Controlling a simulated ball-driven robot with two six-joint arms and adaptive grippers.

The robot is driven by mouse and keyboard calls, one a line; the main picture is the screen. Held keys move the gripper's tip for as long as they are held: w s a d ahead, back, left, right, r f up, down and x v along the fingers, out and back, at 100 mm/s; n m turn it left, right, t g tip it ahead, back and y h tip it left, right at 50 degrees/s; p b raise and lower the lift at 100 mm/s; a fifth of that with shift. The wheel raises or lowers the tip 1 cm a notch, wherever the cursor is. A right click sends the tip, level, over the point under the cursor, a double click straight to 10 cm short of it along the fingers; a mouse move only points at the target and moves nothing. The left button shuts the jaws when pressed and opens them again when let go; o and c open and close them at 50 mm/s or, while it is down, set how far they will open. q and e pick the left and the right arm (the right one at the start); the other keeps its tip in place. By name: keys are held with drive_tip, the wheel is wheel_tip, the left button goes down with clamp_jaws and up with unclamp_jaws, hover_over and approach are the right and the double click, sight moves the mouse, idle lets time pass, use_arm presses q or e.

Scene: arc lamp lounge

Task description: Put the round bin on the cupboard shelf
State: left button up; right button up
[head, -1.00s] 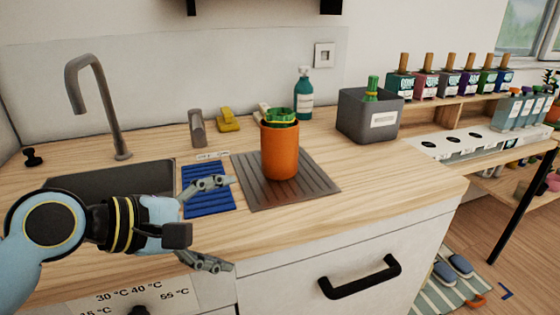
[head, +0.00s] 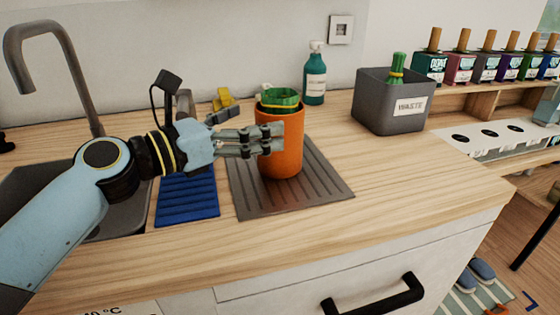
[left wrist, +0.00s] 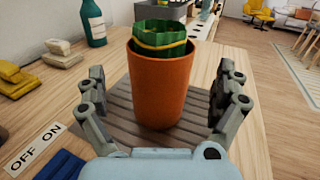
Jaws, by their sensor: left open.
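The round bin (head: 281,150) is an orange cylinder with a green bag showing at its top. It stands upright on a grey ribbed mat (head: 320,178) on the counter. In the left wrist view the bin (left wrist: 160,88) sits between the spread fingers of my left gripper (left wrist: 162,105), with gaps on both sides. In the head view the left gripper (head: 262,143) reaches from the left to the bin, its fingers partly in front of it. It is open. The right gripper does not show. No cupboard shelf can be made out for certain.
A grey square bin labelled waste (head: 390,104) stands right of the mat. A teal bottle (head: 315,80) is behind, with yellow sponges (head: 223,100) to the left. A blue mat (head: 188,195), sink and tap (head: 60,75) lie left. The front right counter is clear.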

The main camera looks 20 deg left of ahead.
sight(280, 113)
use_arm(q)
drive_tip(key=shift+x, duration=0.95)
drive_tip(key=x, duration=0.3)
drive_tip(key=shift+w+d, duration=0.25)
drive_tip(key=shift+w, duration=0.05)
drive_tip(key=shift+w+d, duration=0.15)
drive_tip(key=shift+w, duration=0.05)
drive_tip(key=c, duration=1.7)
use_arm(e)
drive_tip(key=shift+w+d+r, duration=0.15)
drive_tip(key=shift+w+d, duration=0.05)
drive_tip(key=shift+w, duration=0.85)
